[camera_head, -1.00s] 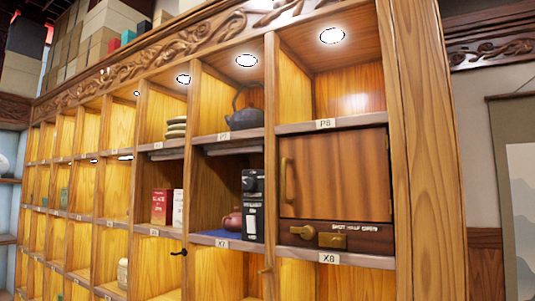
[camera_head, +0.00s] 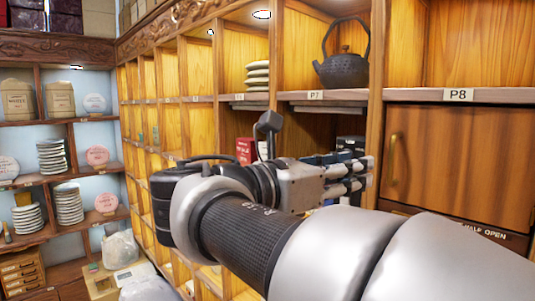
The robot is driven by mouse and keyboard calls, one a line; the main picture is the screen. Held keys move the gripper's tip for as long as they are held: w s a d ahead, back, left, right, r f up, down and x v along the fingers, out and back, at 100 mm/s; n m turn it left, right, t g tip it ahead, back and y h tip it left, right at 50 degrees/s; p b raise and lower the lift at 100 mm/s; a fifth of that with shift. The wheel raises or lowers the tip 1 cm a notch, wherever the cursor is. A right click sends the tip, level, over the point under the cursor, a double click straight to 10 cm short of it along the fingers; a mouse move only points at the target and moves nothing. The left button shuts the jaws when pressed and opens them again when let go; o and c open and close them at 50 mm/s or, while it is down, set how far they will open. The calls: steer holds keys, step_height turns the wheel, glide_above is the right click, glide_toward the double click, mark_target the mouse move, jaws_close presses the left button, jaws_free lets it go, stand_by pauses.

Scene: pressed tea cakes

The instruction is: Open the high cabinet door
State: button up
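The cabinet door (camera_head: 458,160) is a brown wooden panel at the right, under the P8 shelf label, and it is closed. Its brass handle (camera_head: 394,160) is a vertical bar near the door's left edge. My gripper (camera_head: 368,172) is in the middle of the view, pointing right toward the handle side of the door. In the picture its tip lies just left of and slightly below the handle, and I cannot tell its depth from the door. I see its fingers side-on, so their opening is unclear. My arm covers the lower part of the door front.
A dark iron teapot (camera_head: 342,68) stands on the P7 shelf, with stacked tea cakes (camera_head: 257,76) to its left. A red box (camera_head: 244,151) and a dark object are partly hidden behind my gripper. Side shelves (camera_head: 60,177) with plates stand at the left.

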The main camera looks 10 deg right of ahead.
mark_target(390, 161)
steer(key=p+x, duration=0.1)
steer(key=x, duration=1.1)
steer(key=shift+w+d, duration=0.1)
steer(key=shift+d, duration=0.2)
steer(key=shift+c, duration=0.5)
jaws_close()
